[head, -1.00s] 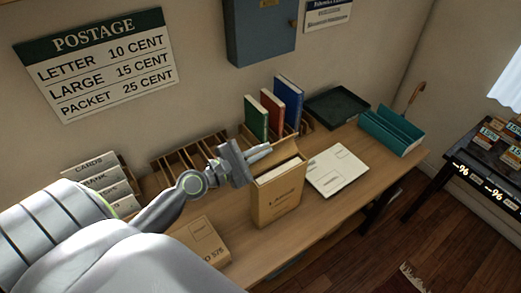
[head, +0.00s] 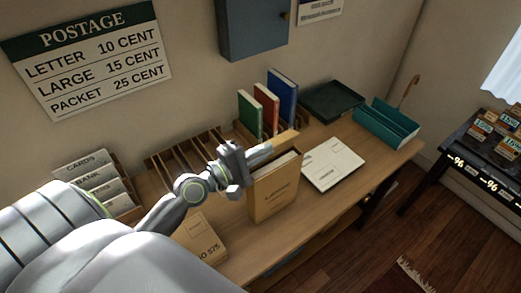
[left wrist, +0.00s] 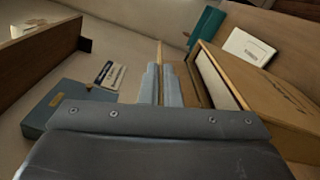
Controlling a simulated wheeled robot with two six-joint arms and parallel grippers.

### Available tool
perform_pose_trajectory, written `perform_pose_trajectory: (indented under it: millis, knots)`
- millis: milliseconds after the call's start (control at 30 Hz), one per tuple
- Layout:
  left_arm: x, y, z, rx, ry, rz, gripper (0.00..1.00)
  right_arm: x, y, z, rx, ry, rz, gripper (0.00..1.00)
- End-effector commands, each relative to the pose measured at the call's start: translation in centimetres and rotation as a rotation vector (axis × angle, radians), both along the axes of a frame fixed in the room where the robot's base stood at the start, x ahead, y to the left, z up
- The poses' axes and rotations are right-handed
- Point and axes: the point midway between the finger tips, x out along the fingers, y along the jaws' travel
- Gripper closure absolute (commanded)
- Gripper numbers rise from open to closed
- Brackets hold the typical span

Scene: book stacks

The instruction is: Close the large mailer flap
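The large mailer (head: 275,195) is a tan box-like envelope marked LARGE, standing upright on the desk. Its top is open, and a pale inside edge shows there. Its flap (head: 284,140) stands up at the back of the opening, seen as a narrow tan strip. My left gripper (head: 262,153) reaches in from the left at the flap's left end. In the left wrist view, the two fingers (left wrist: 161,88) are close together with the flap's thin tan edge between them; the mailer (left wrist: 262,108) lies to the right. My right gripper is not in view.
Green, red and blue books (head: 283,98) stand behind the mailer. A flat white parcel (head: 333,164) lies to its right, beside a teal holder (head: 386,124) and a dark tray (head: 332,101). A tan packet (head: 202,240) lies in front left. A wooden slotted rack (head: 180,160) stands behind my arm.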

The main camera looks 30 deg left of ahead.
Motion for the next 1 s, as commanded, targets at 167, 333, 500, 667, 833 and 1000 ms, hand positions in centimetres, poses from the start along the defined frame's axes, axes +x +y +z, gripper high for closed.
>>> perform_pose_trajectory:
  millis: [167, 333, 500, 667, 833, 1000]
  knots:
    - [-0.08, -0.17, -0.07, 0.031, -0.012, 0.000, 1.00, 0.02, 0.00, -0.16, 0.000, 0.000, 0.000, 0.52]
    - [-0.09, -0.20, -0.07, 0.037, -0.014, 0.000, 1.00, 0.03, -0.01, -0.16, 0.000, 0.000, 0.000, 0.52]
    - [-0.09, -0.20, -0.07, 0.036, -0.014, 0.000, 1.00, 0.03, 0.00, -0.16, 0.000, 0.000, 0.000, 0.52]
    - [-0.09, -0.19, -0.07, 0.035, -0.014, 0.000, 0.85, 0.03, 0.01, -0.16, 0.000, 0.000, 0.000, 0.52]
    - [-0.09, -0.19, -0.07, 0.035, -0.013, 0.000, 0.75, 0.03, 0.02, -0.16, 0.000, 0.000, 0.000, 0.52]
    - [-0.09, -0.19, -0.06, 0.035, -0.013, 0.000, 0.75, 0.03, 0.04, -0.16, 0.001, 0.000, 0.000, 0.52]
